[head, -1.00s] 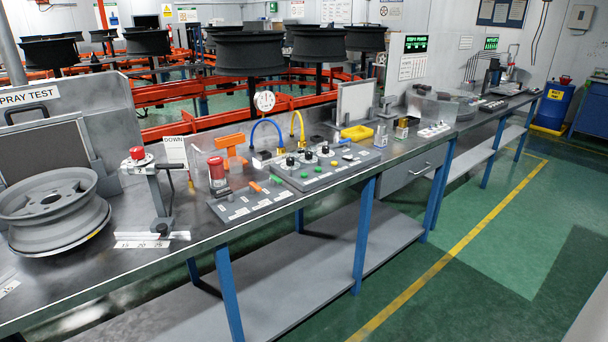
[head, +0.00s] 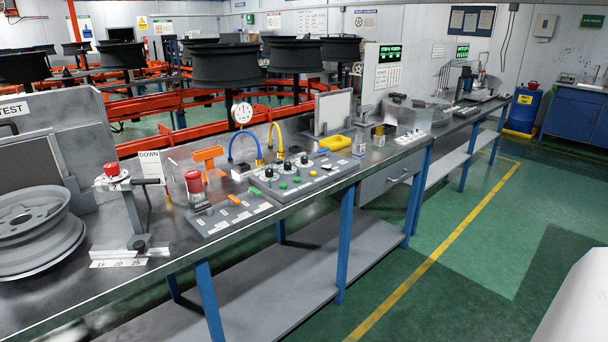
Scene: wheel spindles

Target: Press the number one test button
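Two grey sloped control panels sit side by side on the long bench. The left panel (head: 236,221) has a red-topped cylinder (head: 194,183), an orange part (head: 234,199) and a row of white labels. The right panel (head: 330,174) has several black knobs and small green buttons (head: 283,186), with more white labels. The labels are too small to read, so I cannot tell which button is number one. My gripper is not in view.
A grey wheel (head: 38,232) and a stand with a red knob (head: 112,170) are on the bench at left. Blue and yellow hoses (head: 244,137) arch behind the panels. Green floor (head: 420,300) in front of the bench is clear.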

